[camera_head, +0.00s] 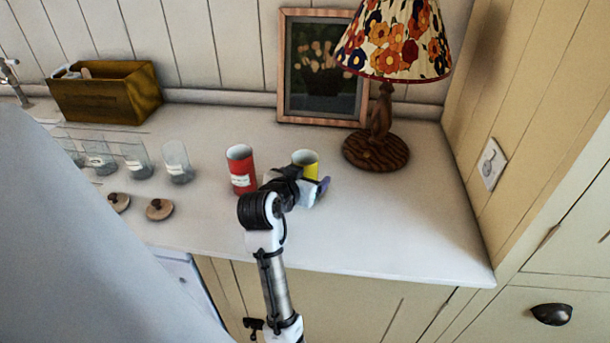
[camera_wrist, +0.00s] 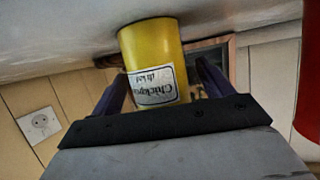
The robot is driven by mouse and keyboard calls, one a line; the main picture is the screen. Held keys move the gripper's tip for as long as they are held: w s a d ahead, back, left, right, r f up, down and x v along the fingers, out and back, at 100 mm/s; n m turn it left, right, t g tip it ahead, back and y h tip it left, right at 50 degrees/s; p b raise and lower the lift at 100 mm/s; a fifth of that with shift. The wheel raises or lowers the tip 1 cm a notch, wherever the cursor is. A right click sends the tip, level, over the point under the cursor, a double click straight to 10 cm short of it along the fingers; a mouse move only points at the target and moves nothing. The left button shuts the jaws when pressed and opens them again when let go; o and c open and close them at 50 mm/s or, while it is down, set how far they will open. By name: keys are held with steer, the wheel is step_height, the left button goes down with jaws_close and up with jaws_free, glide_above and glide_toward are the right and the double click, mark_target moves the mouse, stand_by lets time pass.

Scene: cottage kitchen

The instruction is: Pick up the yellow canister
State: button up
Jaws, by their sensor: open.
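The yellow canister (camera_head: 306,159) stands on the white counter, and its lower part is hidden behind my gripper in the head view. In the wrist view, which is upside down, the yellow canister (camera_wrist: 155,60) shows a white label and sits between the two purple fingers. My gripper (camera_head: 309,187) is open at the front side of the canister; in the wrist view my gripper (camera_wrist: 162,84) has one finger on each side of it. I cannot tell whether either finger touches it.
A red canister (camera_head: 241,169) stands close on the left, and in the wrist view the red canister (camera_wrist: 309,85) is at the right edge. A lamp (camera_head: 376,130) and a picture frame (camera_head: 284,70) stand behind. Several glass jars (camera_head: 177,162) are left. The counter's right front (camera_head: 420,235) is clear.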

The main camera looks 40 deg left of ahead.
steer(key=shift+c, duration=0.5)
steer(key=c, duration=1.1)
steer(key=shift+r, duration=0.15)
